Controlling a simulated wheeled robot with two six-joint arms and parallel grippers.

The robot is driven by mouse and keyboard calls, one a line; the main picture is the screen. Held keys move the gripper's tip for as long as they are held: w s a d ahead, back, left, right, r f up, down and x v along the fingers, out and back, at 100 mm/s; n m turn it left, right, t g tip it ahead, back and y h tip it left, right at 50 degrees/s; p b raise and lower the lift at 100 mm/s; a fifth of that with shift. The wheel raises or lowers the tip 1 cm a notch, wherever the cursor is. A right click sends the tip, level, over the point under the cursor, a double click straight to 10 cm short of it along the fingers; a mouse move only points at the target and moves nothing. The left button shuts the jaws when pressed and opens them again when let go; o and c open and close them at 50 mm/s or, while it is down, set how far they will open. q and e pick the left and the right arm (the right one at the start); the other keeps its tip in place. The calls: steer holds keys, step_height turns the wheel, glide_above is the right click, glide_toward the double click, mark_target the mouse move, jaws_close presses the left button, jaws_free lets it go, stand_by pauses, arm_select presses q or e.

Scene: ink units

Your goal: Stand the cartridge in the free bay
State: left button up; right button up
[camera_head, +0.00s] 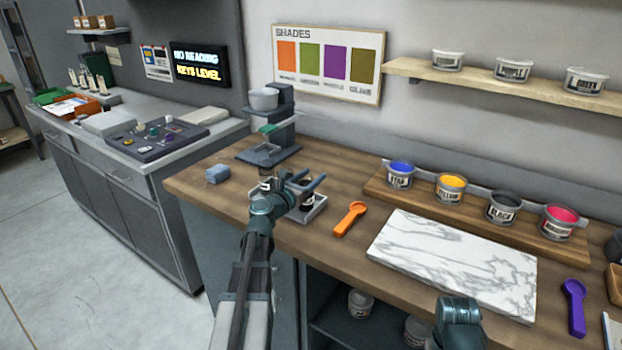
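My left gripper (315,177) is over a small grey tray (318,212) near the front edge of the wooden counter. Its two blue-grey fingers look spread apart. A small dark cartridge-like piece with a pale label (266,184) shows left of the gripper. Another dark piece (307,200) shows at the tray, just below the fingers; I cannot tell whether they touch it. The gripper and wrist hide part of the tray, and I cannot make out separate bays or a free one. My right arm shows only as a joint at the bottom; its gripper is out of frame.
A grey dispenser-like machine (268,135) stands behind the tray, with a blue-grey block (217,173) to its left. An orange scoop (350,218), a marble slab (455,262) and a wooden stand (480,222) with ink tubs lie to the right. A purple scoop (575,305) is farther right.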

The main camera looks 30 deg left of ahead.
arm_select(q)
steer(key=shift+o, duration=0.9)
steer(key=shift+r, duration=0.15)
steer(key=s, duration=1.2)
steer(key=shift+a, duration=0.45)
